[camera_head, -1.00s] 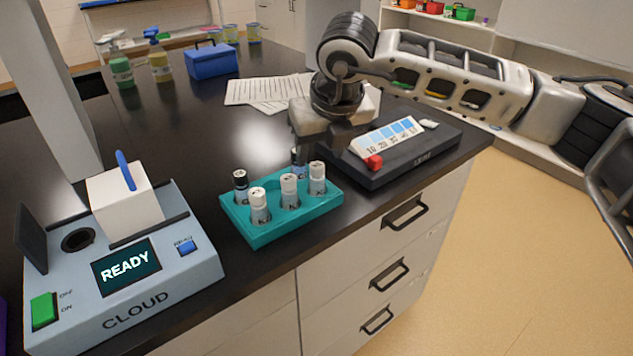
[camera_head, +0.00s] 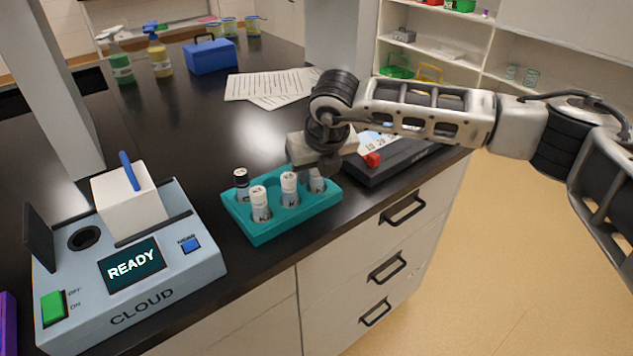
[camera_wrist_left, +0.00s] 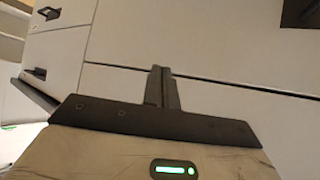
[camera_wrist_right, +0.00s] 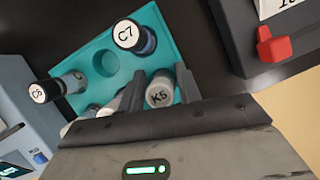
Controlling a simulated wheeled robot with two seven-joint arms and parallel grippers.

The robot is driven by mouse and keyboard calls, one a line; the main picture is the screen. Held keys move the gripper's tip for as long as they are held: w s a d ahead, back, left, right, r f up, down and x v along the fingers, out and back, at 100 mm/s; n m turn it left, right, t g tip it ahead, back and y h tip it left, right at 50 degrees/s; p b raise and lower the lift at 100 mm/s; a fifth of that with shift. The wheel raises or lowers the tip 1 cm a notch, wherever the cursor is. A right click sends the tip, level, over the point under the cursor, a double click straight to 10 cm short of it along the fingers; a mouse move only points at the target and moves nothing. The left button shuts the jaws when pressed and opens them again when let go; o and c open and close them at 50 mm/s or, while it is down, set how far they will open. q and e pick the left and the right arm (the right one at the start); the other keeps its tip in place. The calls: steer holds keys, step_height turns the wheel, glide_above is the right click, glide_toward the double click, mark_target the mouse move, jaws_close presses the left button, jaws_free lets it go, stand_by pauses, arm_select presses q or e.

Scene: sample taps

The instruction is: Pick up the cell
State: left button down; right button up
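A teal rack (camera_head: 265,232) holds several small vials. In the right wrist view, caps read C7 (camera_wrist_right: 128,34), C8 (camera_wrist_right: 40,92) and K5 (camera_wrist_right: 159,94). My right gripper (camera_wrist_right: 162,84) is open over the rack's right end, its fingers on either side of the K5 vial; contact is unclear. My left gripper (camera_wrist_left: 163,86) is shut and empty before the drawer fronts, outside the head view.
The CLOUD meter (camera_head: 125,262) reads READY at left, with a white block (camera_head: 130,203) on it. A dark device with a red knob (camera_head: 372,159) is close right of the rack. Papers (camera_head: 265,88) lie behind. The counter's front edge is near.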

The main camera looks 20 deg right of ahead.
steer(key=c, duration=0.4)
steer(key=shift+o, duration=0.2)
